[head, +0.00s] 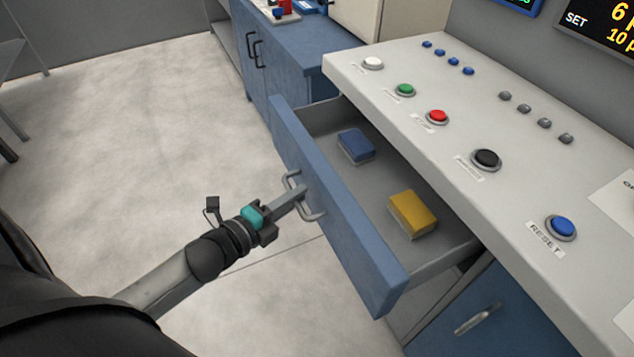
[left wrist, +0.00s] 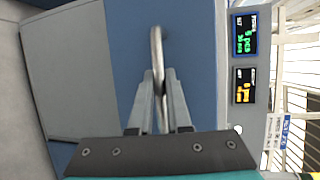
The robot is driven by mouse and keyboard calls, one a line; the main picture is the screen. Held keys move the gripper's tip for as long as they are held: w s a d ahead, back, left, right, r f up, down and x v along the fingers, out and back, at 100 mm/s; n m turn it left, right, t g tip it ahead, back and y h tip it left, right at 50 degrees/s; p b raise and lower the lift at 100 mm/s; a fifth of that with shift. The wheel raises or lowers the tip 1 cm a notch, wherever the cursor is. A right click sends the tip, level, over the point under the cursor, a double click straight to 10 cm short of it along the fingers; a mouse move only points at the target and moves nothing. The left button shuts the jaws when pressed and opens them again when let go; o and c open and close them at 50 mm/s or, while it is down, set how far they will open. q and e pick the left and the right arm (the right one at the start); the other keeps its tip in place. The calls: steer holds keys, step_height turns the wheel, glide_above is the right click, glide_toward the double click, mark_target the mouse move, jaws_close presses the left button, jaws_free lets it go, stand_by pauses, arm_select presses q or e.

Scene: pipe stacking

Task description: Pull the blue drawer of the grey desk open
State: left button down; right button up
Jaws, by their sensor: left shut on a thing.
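The blue drawer (head: 345,210) of the grey desk (head: 440,100) stands pulled out, with its inside showing in the head view. Inside lie a blue block (head: 356,146) and a yellow block (head: 413,214). The drawer's metal handle (head: 311,214) is on its front; it also shows in the left wrist view (left wrist: 157,50). My left gripper (head: 299,193) is shut on this handle, with the fingers on either side of the bar in the left wrist view (left wrist: 158,105). My right gripper is in neither view.
The desk top carries several coloured buttons, among them a blue RESET button (head: 561,228). A lower blue door with a handle (head: 477,319) is below the drawer. A blue cabinet (head: 285,65) stands behind.

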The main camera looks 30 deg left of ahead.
arm_select(q)
steer(key=shift+s+a+p, duration=0.3)
steer(key=shift+s+a, duration=0.65)
steer(key=shift+s, duration=0.25)
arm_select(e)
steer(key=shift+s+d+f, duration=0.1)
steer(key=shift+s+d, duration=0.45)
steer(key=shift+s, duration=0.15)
arm_select(q)
steer(key=c, duration=0.9)
jaws_free()
steer(key=shift+o, duration=0.2)
steer(key=shift+s, duration=0.1)
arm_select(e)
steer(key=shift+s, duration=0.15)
